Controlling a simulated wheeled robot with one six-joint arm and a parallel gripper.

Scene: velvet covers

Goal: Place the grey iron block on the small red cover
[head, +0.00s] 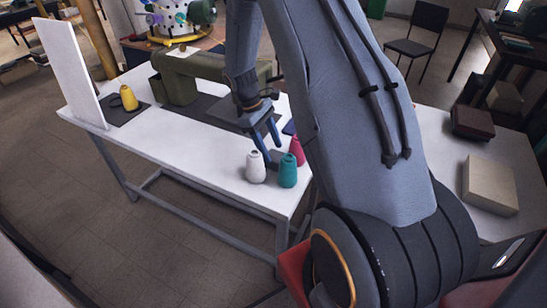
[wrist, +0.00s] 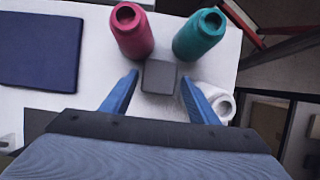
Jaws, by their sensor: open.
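The grey iron block (wrist: 160,77) is a small dark square block on the white table, between the tips of my gripper (wrist: 159,78) in the wrist view. My gripper is open, with a blue finger on each side of the block; I cannot tell whether either finger touches it. In the head view my gripper (head: 271,152) points down at the table's near right end, and the block there is mostly hidden by the fingers and spools. I cannot make out a small red cover in either view.
Close around the block stand a red spool (wrist: 132,30), a teal spool (wrist: 199,34) and a white spool (wrist: 219,103). A dark blue flat piece (wrist: 40,50) lies left of them. A green sewing machine (head: 190,75) and yellow spool (head: 128,98) stand farther along the white table (head: 190,150).

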